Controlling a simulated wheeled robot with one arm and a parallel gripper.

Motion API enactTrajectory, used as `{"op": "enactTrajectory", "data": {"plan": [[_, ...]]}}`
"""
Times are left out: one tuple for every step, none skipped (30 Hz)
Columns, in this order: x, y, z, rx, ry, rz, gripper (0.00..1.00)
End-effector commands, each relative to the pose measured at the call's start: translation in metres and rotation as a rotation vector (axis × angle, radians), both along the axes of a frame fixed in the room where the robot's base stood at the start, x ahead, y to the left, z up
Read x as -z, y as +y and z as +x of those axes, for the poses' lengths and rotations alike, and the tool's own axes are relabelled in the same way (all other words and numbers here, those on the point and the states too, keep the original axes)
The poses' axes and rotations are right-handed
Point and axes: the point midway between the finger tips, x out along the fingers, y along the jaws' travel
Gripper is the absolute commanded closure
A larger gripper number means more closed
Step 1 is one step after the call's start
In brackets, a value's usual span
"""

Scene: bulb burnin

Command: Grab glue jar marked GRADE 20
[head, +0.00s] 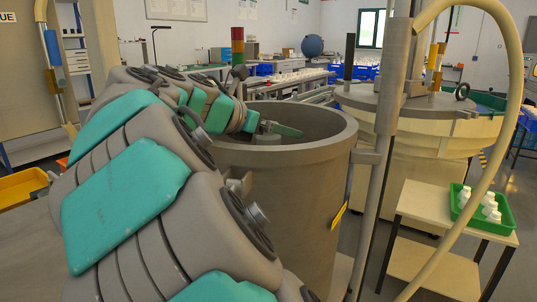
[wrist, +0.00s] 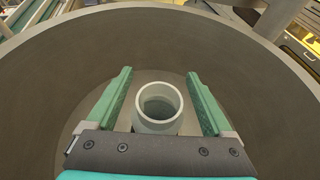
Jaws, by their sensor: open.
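My gripper (wrist: 158,76) is open, with its two green fingers pointing into a large grey round tub (wrist: 235,50). Between and just beyond the fingers is a pale, open-topped round piece (wrist: 157,122), apart from both fingers; I cannot tell whether it is a jar or part of the tub. In the head view my gripper (head: 279,129) is inside the tub (head: 285,200), partly hidden by my arm. Small white bottles or jars (head: 489,206) stand in a green tray (head: 507,217) at the right. No GRADE 20 marking is readable.
The green tray sits on a small pale table (head: 425,204) right of the tub. A second round machine (head: 430,135) is behind. A yellow bin (head: 22,187) is at the left.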

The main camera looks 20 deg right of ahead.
Motion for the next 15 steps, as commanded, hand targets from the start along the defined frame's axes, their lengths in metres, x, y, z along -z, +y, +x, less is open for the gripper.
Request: {"op": "enactTrajectory", "data": {"plan": [[-0.0002, 0.0003, 0.0001, -0.001, 0.0, 0.0, 0.14], [-0.0003, 0.0005, 0.0001, -0.001, 0.0, 0.0, 0.14], [-0.0003, 0.0006, 0.0001, -0.001, 0.0, 0.0, 0.14], [-0.0003, 0.0006, 0.0001, -0.001, 0.0, 0.0, 0.15], [-0.0004, 0.0007, 0.0001, -0.001, 0.0, 0.0, 0.19], [-0.0004, 0.0007, 0.0001, -0.001, 0.0, 0.0, 0.23], [-0.0004, 0.0008, 0.0001, -0.001, 0.0, 0.0, 0.27], [-0.0004, 0.0008, 0.0001, -0.001, 0.0, 0.0, 0.3], [-0.0004, 0.0008, 0.0002, -0.001, 0.0, 0.0, 0.34], [-0.0004, 0.0008, 0.0002, -0.001, 0.0, 0.0, 0.38], [-0.0004, 0.0008, 0.0002, -0.001, 0.0, 0.0, 0.41], [-0.0003, 0.0008, 0.0001, -0.001, 0.0, 0.0, 0.46], [-0.0003, 0.0009, 0.0001, -0.001, 0.0, 0.0, 0.49], [-0.0004, 0.0009, 0.0001, -0.001, 0.0, 0.0, 0.53], [-0.0004, 0.0009, 0.0001, -0.001, 0.0, 0.0, 0.57]]}}
